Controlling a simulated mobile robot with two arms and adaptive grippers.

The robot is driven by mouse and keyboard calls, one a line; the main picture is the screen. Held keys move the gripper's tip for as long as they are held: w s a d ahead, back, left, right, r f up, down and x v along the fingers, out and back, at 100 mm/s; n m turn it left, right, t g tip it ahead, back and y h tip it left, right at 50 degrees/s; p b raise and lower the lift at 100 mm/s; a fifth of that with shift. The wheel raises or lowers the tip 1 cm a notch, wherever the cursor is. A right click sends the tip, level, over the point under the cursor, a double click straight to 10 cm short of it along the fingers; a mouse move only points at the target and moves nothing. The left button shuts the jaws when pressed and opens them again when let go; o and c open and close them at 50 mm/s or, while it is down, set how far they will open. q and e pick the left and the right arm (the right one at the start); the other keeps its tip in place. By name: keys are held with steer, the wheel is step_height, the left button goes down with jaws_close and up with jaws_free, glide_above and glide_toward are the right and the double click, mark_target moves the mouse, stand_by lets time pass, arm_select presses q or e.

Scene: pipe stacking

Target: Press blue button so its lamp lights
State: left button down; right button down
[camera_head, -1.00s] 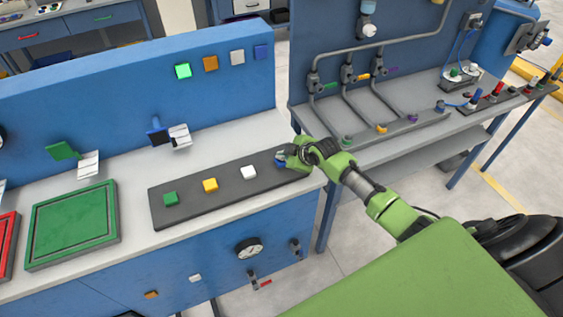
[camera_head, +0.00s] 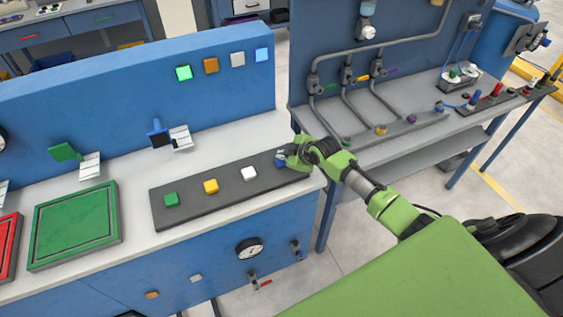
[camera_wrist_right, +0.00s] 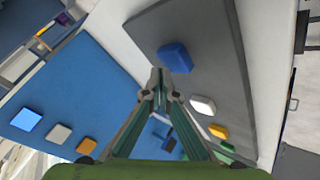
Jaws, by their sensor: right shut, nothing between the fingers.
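The blue button (camera_head: 280,162) is at the right end of a dark button strip (camera_head: 226,194), partly hidden by my right gripper. It also shows in the right wrist view (camera_wrist_right: 175,57). My right gripper (camera_head: 287,157) is shut and empty, with its fingertips (camera_wrist_right: 160,74) right beside or on the button. I cannot tell whether they touch it. The blue lamp (camera_head: 262,54) on the upright panel is lit bright light blue, also in the right wrist view (camera_wrist_right: 27,119). My left gripper is not in view.
Green (camera_head: 171,199), orange (camera_head: 211,186) and white (camera_head: 249,173) buttons sit along the strip. The green lamp (camera_head: 183,73) glows; the orange (camera_head: 211,65) and white (camera_head: 237,59) lamps look unlit. A pipe bench (camera_head: 415,125) stands to the right.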

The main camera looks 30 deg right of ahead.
mark_target(282, 162)
steer(key=shift+r, duration=0.15)
step_height(282, 162, up, 6)
steer(key=p, duration=0.5)
steer(key=shift+f, duration=0.2)
